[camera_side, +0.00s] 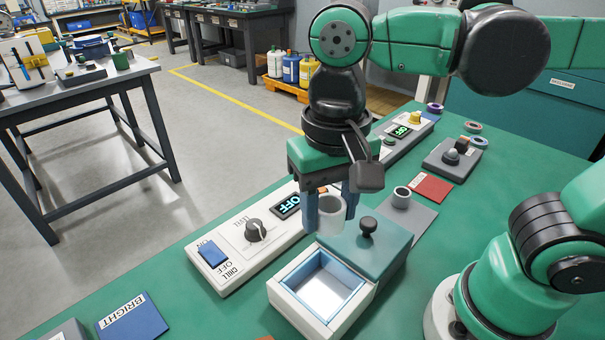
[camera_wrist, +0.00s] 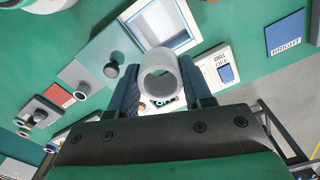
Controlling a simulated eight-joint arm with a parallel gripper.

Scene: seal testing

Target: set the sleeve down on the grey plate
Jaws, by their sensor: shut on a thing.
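My gripper (camera_side: 331,208) is shut on a pale grey sleeve (camera_side: 331,215), a short open tube. It holds the sleeve above the bench, just behind the teal lid of a white box; in the wrist view the sleeve (camera_wrist: 160,82) sits upright between the two blue fingers (camera_wrist: 163,90). The grey plate (camera_side: 420,218) lies flat on the bench to the right of my gripper, partly hidden by the teal lid. In the wrist view the plate (camera_wrist: 74,73) is at the left, apart from the sleeve.
The white box (camera_side: 335,310) has an open window and a teal lid (camera_side: 378,245) with a black knob (camera_side: 368,227). A control panel (camera_side: 230,262) with a dial and an OFF display is to the left. A red card (camera_side: 432,187) and a grey block (camera_side: 452,158) lie beyond the plate.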

